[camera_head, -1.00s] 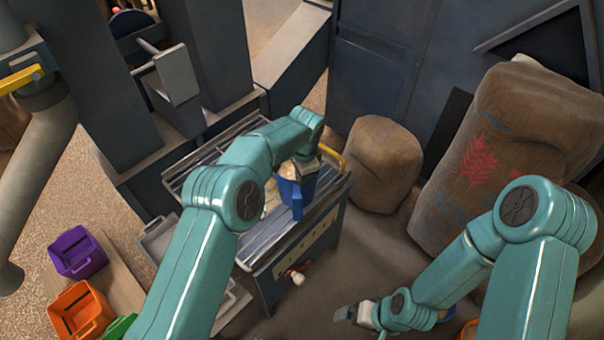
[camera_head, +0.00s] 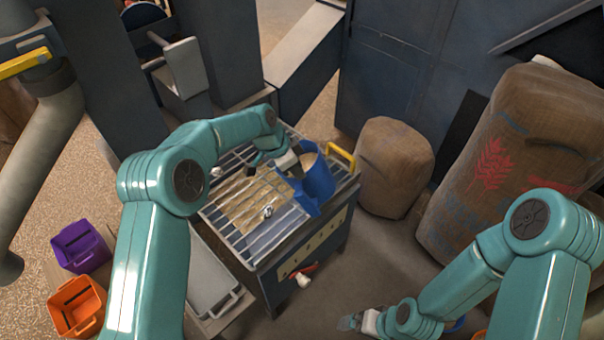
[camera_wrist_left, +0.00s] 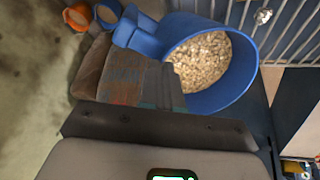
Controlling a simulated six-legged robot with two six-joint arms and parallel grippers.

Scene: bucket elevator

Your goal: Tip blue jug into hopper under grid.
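The blue jug (camera_head: 320,184) is at the right part of the metal grid (camera_head: 246,243); I cannot tell whether it touches the bars. Its mouth shows pale grain, seen clearly in the left wrist view, where the jug (camera_wrist_left: 252,72) is well filled. My left gripper (camera_head: 287,162) is at the jug's left side and appears shut on it; its fingertips are hidden. A tan patch of grain (camera_head: 245,203) shows under the grid bars, in the hopper (camera_head: 322,252). My right gripper (camera_head: 358,322) is low at the bottom, away from the jug; its finger opening is unclear.
A yellow handle (camera_head: 341,154) stands at the hopper's far right corner. Sacks (camera_head: 395,165) stand at the right. Purple (camera_head: 80,246) and orange (camera_head: 77,306) bins are at lower left. A grey tray (camera_head: 208,280) lies beside the hopper. Dark posts rise behind the grid.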

